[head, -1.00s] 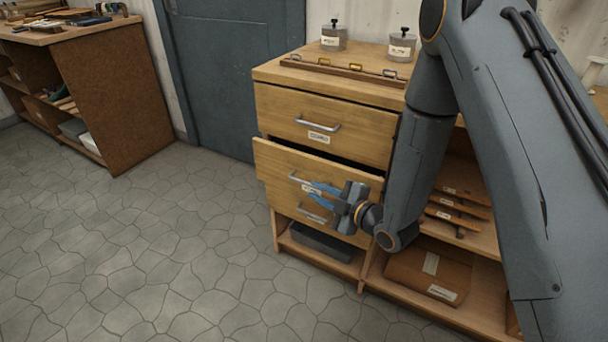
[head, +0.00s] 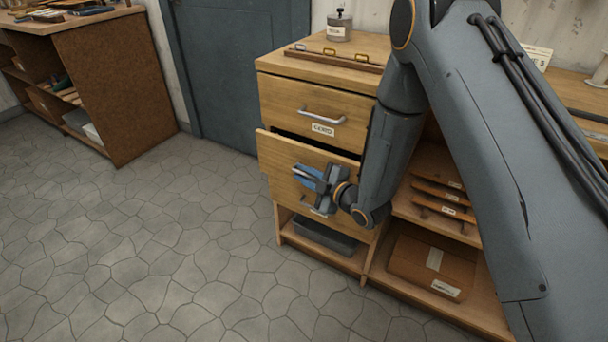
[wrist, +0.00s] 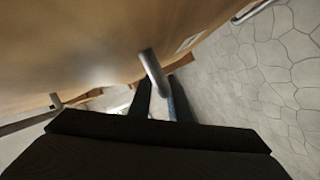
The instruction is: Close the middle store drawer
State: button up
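The middle store drawer (head: 280,160) is a light wooden front that stands partly pulled out, with a dark gap above it. In the wrist view, a grey bar handle (wrist: 153,68) reaches down to the tips of my gripper (wrist: 161,90). The two fingers are apart with a narrow gap, and the handle's near end lies at that gap. Whether they touch it is unclear.
The top drawer (head: 285,105) above is shut. A grey bin (head: 322,237) and a cardboard box (head: 430,264) sit on low shelves. Stone floor (head: 170,235) is clear on the left.

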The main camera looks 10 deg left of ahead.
jog(key=shift+c, duration=0.3)
grip_shut()
jog(key=w, duration=0.2)
jog(key=w+d+b, duration=0.1)
jog(key=w, duration=0.1)
jog(key=shift+d+f, duration=0.1)
jog(key=shift+d, duration=0.1)
jog(key=shift+o, duration=0.3)
grip_release()
